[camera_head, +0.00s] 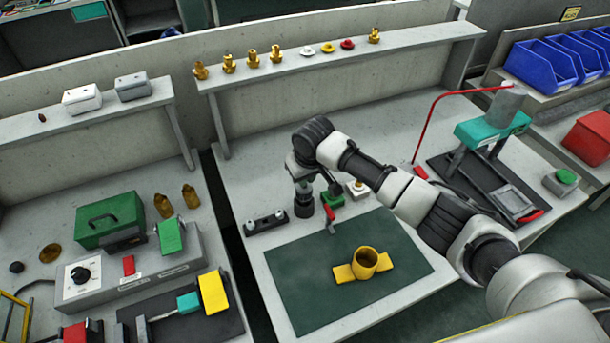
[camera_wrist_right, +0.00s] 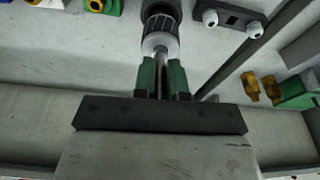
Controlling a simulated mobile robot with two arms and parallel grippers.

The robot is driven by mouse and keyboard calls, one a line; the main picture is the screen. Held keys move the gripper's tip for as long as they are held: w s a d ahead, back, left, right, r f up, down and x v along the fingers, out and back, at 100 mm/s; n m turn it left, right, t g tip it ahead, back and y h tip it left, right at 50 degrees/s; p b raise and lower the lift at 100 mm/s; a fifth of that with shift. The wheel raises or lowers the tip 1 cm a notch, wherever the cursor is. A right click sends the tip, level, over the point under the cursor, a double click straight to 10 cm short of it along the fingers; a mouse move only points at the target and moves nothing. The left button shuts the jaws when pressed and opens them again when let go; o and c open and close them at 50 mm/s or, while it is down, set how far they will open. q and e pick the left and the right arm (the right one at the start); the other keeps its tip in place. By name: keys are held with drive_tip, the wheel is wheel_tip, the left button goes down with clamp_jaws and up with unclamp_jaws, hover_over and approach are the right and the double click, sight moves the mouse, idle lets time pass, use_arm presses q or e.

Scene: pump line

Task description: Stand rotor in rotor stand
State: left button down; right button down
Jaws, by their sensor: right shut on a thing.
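The rotor has a dark ribbed cylinder (camera_wrist_right: 161,24) with a silver collar and a thin shaft, seen in the right wrist view. My right gripper (camera_wrist_right: 163,78) is shut on the shaft between its green-padded fingers. In the head view my right gripper (camera_head: 302,178) points down over the back of the middle table, with the dark rotor (camera_head: 303,206) below it. I cannot tell whether the rotor touches the table. The yellow rotor stand (camera_head: 365,264), a round open cup with flat feet, sits on the green mat, in front and to the right of the gripper. Its cup looks empty. My left gripper is not in view.
A black block with white knobs (camera_head: 266,221) lies left of the rotor. A red-handled clamp (camera_head: 330,214) and a small green block (camera_head: 332,197) are close on its right. The green mat (camera_head: 300,290) is clear around the stand. A shelf (camera_head: 340,58) with brass fittings runs behind.

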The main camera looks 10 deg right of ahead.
drive_tip(key=shift+s+b+x, duration=0.25)
drive_tip(key=shift+b+x, duration=0.05)
drive_tip(key=shift+x, duration=0.85)
idle(0.6)
drive_tip(key=shift+f, duration=0.1)
drive_tip(key=c, duration=0.8)
unclamp_jaws()
drive_tip(key=shift+d+f, duration=0.1)
drive_tip(key=p+v, duration=0.3)
drive_tip(key=p, duration=0.1)
drive_tip(key=w+p+v, duration=0.1)
drive_tip(key=p+v, duration=0.3)
drive_tip(key=shift+w+a+r, duration=0.2)
drive_tip(key=shift+a, duration=0.1)
drive_tip(key=shift+f, duration=0.1)
